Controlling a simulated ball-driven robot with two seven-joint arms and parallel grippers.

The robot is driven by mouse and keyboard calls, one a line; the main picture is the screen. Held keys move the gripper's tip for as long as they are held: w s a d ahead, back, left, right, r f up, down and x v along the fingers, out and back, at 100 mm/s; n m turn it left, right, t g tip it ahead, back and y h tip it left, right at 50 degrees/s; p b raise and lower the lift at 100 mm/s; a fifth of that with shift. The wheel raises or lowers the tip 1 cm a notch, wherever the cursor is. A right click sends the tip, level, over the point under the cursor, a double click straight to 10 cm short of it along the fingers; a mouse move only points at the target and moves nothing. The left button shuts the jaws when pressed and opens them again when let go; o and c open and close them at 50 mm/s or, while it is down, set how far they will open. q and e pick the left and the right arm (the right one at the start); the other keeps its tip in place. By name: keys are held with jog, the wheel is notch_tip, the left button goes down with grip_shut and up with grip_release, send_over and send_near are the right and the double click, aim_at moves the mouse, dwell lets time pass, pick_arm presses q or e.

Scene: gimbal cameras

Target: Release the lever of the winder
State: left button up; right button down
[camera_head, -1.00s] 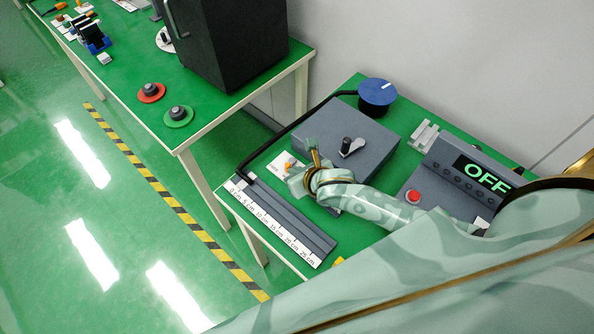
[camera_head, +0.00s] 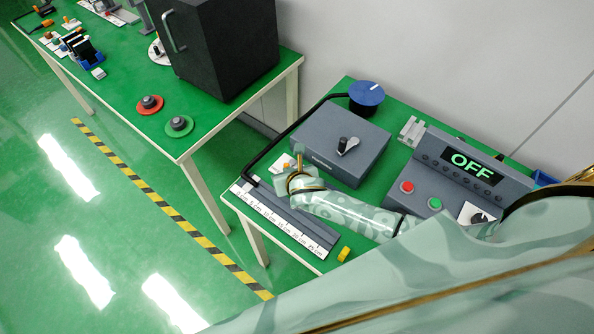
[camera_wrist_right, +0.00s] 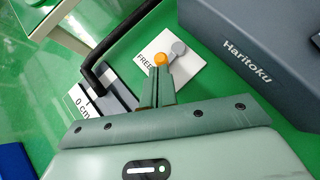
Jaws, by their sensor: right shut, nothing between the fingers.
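A small lever with an orange knob (camera_wrist_right: 160,59) and a grey pivot (camera_wrist_right: 178,48) lies over a white plate (camera_wrist_right: 190,68) in the right wrist view. Part of the word "FREE" shows on the plate, left of the knob. The plate also shows in the head view (camera_head: 279,163), partly hidden by my right arm. My right gripper (camera_head: 299,160) is at the lever; in the wrist view its shut fingers (camera_wrist_right: 158,80) end right at the orange knob. I cannot tell whether they touch it. My left gripper is not in view.
A blue dial (camera_head: 366,94) stands behind, and a console reading OFF (camera_head: 465,170) stands right.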

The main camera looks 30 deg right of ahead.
jog(key=shift+w+a+r+m+h+p, duration=0.1)
jog(key=shift+w+a+m+h+p, duration=0.3)
jog(key=shift+m+h, duration=0.45)
jog(key=shift+w+a+m+g+h, duration=0.2)
jog(key=shift+a+m+g+h, duration=0.1)
jog(key=shift+m+h, duration=0.25)
jog(key=shift+w+a+m+g+h, duration=0.2)
jog(key=shift+m+g+h, duration=0.1)
jog(key=shift+m, duration=0.4)
jog(key=shift+w+m+h, duration=0.3)
jog(key=shift+m, duration=0.1)
jog(key=shift+s+d+p, duration=0.15)
jog(key=shift+d+p, duration=0.3)
jog(key=shift+d, duration=0.35)
